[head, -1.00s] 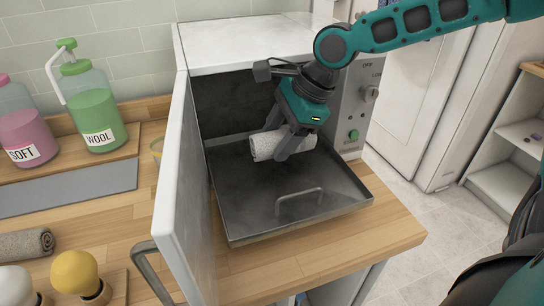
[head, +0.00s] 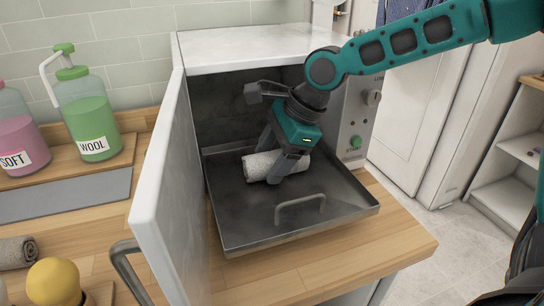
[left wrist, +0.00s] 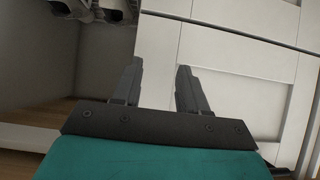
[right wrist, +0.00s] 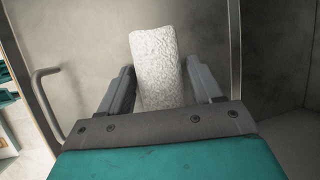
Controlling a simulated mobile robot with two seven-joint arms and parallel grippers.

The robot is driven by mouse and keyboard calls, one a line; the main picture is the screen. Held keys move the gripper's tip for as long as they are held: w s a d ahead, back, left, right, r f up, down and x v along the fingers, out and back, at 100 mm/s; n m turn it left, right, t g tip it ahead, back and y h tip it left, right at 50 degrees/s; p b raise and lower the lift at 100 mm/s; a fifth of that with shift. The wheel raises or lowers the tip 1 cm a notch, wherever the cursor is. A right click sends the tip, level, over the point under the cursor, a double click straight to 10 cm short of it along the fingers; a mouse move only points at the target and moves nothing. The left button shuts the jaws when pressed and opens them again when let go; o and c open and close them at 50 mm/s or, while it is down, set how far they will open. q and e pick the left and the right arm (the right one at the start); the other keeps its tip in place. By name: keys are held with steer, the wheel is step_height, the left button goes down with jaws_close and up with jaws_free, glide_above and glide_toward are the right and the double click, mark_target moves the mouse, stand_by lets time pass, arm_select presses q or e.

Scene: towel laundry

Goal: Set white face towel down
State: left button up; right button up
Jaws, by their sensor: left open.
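The white face towel (head: 259,167) is a rolled, rough-textured cylinder. It lies on its side low in the grey metal tray (head: 250,215), seemingly at the tray floor; its contact is hard to see. In the right wrist view the towel (right wrist: 156,65) stands between the two fingers (right wrist: 160,85). My left gripper (left wrist: 157,85) is open and empty, facing white panelled furniture, and is not visible in the head view.
The tray, with a handle (head: 300,200), sits at the mouth of an open white-topped box appliance (head: 245,45). Its open door (head: 172,190) stands to the left. A control panel (head: 362,115) is on the right. Soap bottles (head: 88,115) and a grey rolled towel (head: 18,252) are farther left.

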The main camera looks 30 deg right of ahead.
mark_target(273, 153)
steer(key=o, duration=0.3)
steer(key=p+v, duration=0.1)
steer(key=v, duration=0.5)
steer(key=shift+r+p, duration=0.25)
steer(key=shift+p, duration=0.05)
steer(key=shift+s+d+r, duration=0.25)
steer(key=shift+r, duration=0.3)
